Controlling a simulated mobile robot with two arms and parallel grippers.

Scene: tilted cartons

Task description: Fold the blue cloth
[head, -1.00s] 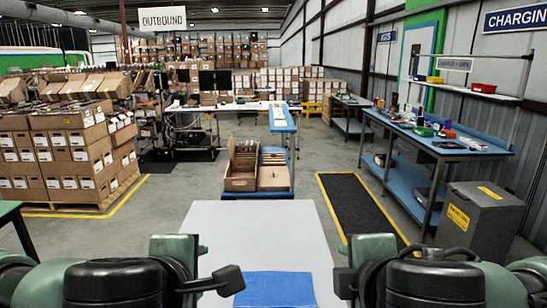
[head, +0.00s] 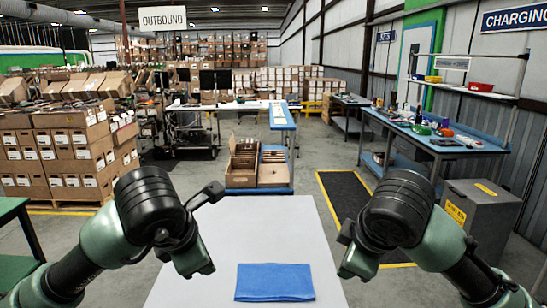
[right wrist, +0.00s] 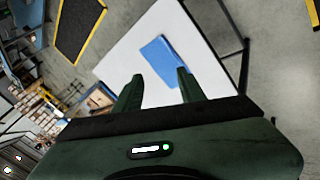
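The blue cloth (head: 274,282) lies flat as a neat rectangle on the white table (head: 240,225), near its front edge. It also shows in the right wrist view (right wrist: 164,54), beyond the fingertips. My left gripper (head: 193,258) is above the table to the left of the cloth, apart from it; its fingers are not clear enough to tell open from shut. My right gripper (head: 357,262) is to the right of the cloth, apart from it. In the right wrist view its two fingers (right wrist: 157,82) are spread with nothing between them.
The white table is otherwise bare. A blue cart with cardboard cartons (head: 272,174) stands beyond it. A grey bin (head: 474,215) and a blue workbench (head: 430,135) are at right. Stacked cartons (head: 60,150) and a green table (head: 12,208) are at left.

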